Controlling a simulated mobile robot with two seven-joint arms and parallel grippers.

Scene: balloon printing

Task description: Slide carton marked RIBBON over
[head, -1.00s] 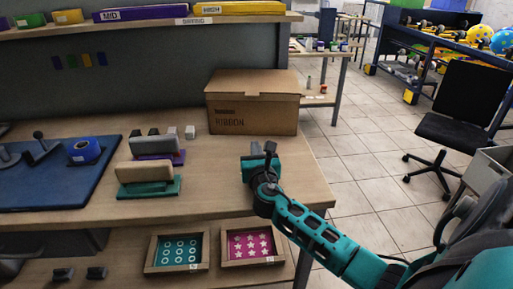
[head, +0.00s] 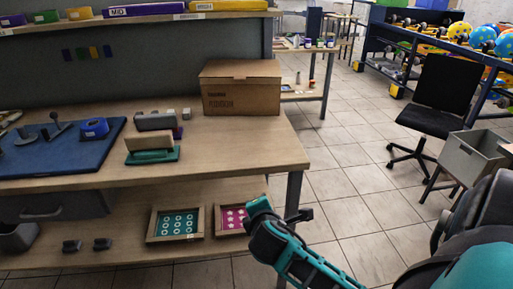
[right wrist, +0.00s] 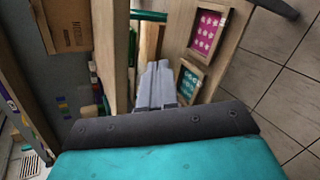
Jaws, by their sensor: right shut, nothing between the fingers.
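The brown cardboard carton marked RIBBON (head: 241,92) stands upright on the wooden worktable (head: 235,150), at its back right corner. In the right wrist view part of the carton (right wrist: 66,24) shows at the top left. My right gripper (head: 262,207) is off the table's front right corner, below the tabletop and well apart from the carton. In the right wrist view the fingers of my right gripper (right wrist: 158,88) are together with nothing between them. My left gripper is not in view.
Squeegees (head: 152,147) stand mid-table. Framed screens (head: 176,223) lie on the lower shelf. A black chair (head: 440,100) and grey bin (head: 468,157) stand right. The tabletop before the carton is clear.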

